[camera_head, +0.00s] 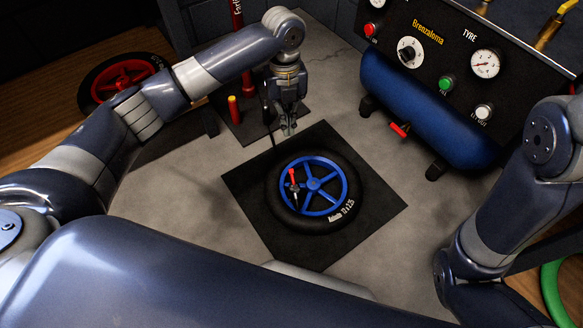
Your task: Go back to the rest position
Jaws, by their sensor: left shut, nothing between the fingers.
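My left gripper (289,128) points down over the far side of the bench, shut and empty. It is just beyond the far edge of the black mat (378,213), apart from the wheel. The wheel, with a blue spoked rim (323,184) and black tyre (349,213), lies flat on the mat. A small red and dark tool (293,178) rests at the left of the rim. My right arm shows at the right edge, but its gripper is out of view.
A blue compressor (415,112) with a gauge and knobs stands at the back right. A red pump (237,30) and a small red cylinder with a yellow top (234,108) stand beyond the left gripper. A red-rimmed wheel (122,75) lies at the far left. Grey bench surrounds the mat.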

